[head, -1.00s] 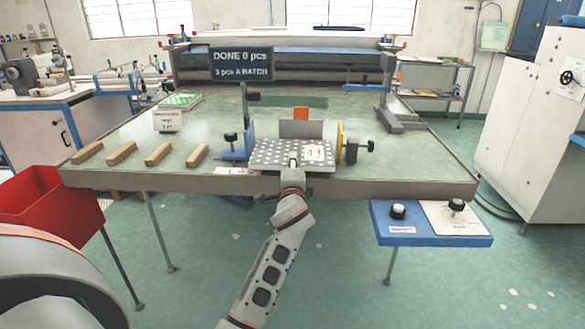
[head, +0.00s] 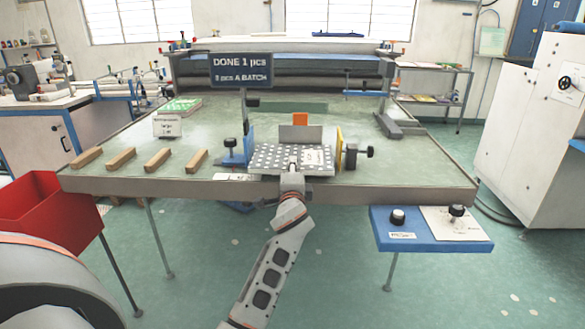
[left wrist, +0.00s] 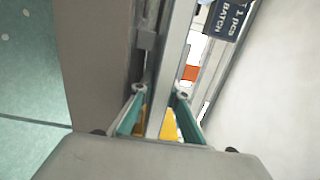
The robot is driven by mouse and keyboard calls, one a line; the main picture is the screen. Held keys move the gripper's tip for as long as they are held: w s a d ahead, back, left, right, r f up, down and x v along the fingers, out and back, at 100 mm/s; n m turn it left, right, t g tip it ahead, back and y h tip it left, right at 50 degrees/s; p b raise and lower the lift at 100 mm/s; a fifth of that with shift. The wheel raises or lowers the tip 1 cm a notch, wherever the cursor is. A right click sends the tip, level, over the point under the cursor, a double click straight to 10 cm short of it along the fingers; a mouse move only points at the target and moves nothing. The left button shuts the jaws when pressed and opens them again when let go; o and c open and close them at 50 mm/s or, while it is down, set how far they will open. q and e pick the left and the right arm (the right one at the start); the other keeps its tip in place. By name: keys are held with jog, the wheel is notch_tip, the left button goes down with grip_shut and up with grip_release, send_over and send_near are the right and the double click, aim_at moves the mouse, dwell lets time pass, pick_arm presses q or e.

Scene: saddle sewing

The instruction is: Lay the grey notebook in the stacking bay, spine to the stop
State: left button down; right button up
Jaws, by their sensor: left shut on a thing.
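The grey notebook (head: 275,158), white-dotted with a white label (head: 315,157), lies roughly flat in the stacking bay. A blue side plate (head: 249,147) stands to its left, a grey upright plate (head: 300,135) behind it and a yellow side plate (head: 340,148) to its right. My left gripper (head: 293,179) is shut on the near edge of the grey notebook. In the left wrist view, the fingers (left wrist: 160,98) pinch a thin grey slab edge-on. I cannot tell whether its far edge touches the plate behind. My right gripper is not in view.
A sign (head: 240,70) reads DONE 1 pcs. Several wooden blocks (head: 158,159) lie on the table's left. A green notebook (head: 180,106) lies behind a white card. A red bin (head: 45,210) stands at left; a blue shelf with knobs (head: 430,243) is at front right.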

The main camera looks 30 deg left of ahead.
pick_arm(q)
jog(key=shift+f, duration=0.2)
dwell(0.5)
jog(key=c, duration=1.9)
grip_release()
jog(key=shift+f, duration=0.1)
jog(key=shift+s+f, duration=0.1)
jog(key=shift+f, duration=0.1)
